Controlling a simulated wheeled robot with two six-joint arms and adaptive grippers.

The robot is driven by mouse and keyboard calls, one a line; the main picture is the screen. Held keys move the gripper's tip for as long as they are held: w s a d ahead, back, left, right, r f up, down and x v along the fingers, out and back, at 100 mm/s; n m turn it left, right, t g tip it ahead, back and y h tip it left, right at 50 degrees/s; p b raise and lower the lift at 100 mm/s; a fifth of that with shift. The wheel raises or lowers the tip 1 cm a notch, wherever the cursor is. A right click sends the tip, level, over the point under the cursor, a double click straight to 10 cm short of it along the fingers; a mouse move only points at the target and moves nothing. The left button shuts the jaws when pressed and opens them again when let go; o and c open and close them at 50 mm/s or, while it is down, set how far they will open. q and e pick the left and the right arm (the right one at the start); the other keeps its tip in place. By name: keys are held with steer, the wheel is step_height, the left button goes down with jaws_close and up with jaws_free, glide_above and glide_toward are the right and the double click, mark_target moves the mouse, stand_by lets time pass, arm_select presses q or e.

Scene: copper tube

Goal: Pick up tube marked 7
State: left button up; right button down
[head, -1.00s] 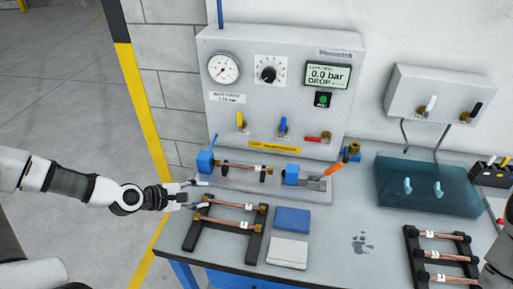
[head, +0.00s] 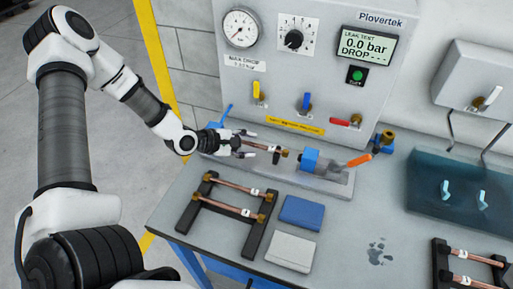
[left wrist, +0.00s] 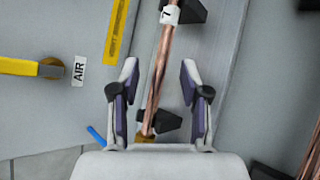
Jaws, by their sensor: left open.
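A copper tube (head: 261,148) with brass ends and a white label lies in the test fixture below the panel. In the left wrist view the tube (left wrist: 160,72) runs lengthwise between my fingers; its label (left wrist: 169,15) has one dark mark, perhaps a 7, that I cannot read surely. My left gripper (head: 254,143) is open at the tube's left part, with a finger on either side. In the left wrist view the gripper (left wrist: 158,68) has clear gaps to the tube on both sides. My right gripper is out of view.
The fixture has a blue clamp (head: 310,160) with an orange lever (head: 359,160). A black rack (head: 258,233) with two labelled tubes stands in front, beside blue (head: 302,212) and grey (head: 291,251) pads. Another rack (head: 442,268) and a water tank (head: 425,190) are at right.

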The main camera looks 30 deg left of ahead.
arm_select(q)
steer(key=shift+w+d+f, duration=0.15)
steer(key=shift+w+d, duration=0.1)
steer(key=shift+d, duration=0.1)
steer(key=shift+s, duration=0.1)
steer(key=shift+a, duration=0.1)
jaws_close()
